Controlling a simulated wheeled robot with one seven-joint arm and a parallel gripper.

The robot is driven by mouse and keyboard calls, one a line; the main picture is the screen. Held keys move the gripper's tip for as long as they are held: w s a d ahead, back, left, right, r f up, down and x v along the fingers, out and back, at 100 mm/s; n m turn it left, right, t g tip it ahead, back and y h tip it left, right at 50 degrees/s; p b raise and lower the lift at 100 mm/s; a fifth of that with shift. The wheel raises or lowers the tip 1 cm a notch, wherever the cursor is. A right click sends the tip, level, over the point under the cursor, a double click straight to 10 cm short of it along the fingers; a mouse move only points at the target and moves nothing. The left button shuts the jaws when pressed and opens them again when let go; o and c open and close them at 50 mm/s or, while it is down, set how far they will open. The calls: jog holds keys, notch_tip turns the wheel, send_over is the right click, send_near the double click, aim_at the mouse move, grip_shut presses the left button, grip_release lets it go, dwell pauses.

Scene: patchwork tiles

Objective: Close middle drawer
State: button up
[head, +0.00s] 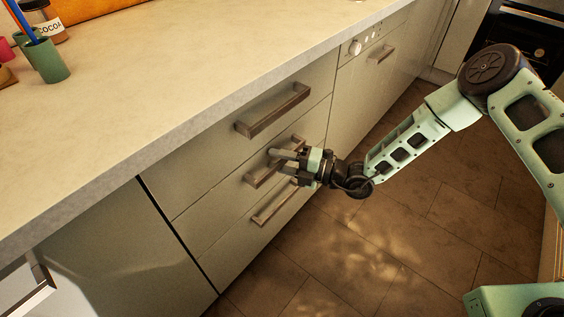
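A bank of three pale drawers sits under the counter. The middle drawer (222,206) looks flush or nearly flush with its neighbours; a small gap cannot be ruled out. Its grey bar handle (257,178) is partly hidden by my gripper (276,160). My gripper reaches in from the right, with its fingers pointing left at the middle handle. The fingers look apart, with nothing clearly held between them. Whether they touch the handle or the drawer front cannot be told.
The top drawer handle (273,111) and bottom drawer handle (275,204) stick out above and below my gripper. The countertop (190,80) overhangs the drawers. The tiled floor (380,240) in front is clear.

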jog(key=shift+d, duration=0.15)
jog(key=v, duration=1.7)
jog(key=shift+p, duration=0.35)
jog(key=shift+r, duration=0.1)
jog(key=s+a+r+n+g+h, duration=0.2)
jog(key=s+r+n+g+h, duration=0.55)
jog(key=n, duration=0.85)
jog(key=s+a+r+n+g+h, duration=0.2)
jog(key=s+r+n+g+h, duration=0.25)
jog(key=s+r+n, duration=0.9)
jog(key=s+d+r+n+t+h+p, duration=0.1)
jog(key=d+r+n+t+h+p, duration=0.1)
jog(key=r+n+p, duration=0.5)
jog(key=s+d+r+n+t+h+p, duration=0.1)
jog(key=d+r+n+t+h+p, duration=0.1)
jog(key=r+n+t+p, duration=0.3)
notch_tip(320, 180, up, 4)
jog(key=n+p, duration=0.2)
jog(key=n, duration=0.3)
jog(key=shift+h, duration=0.4)
jog(key=shift+r, duration=0.1)
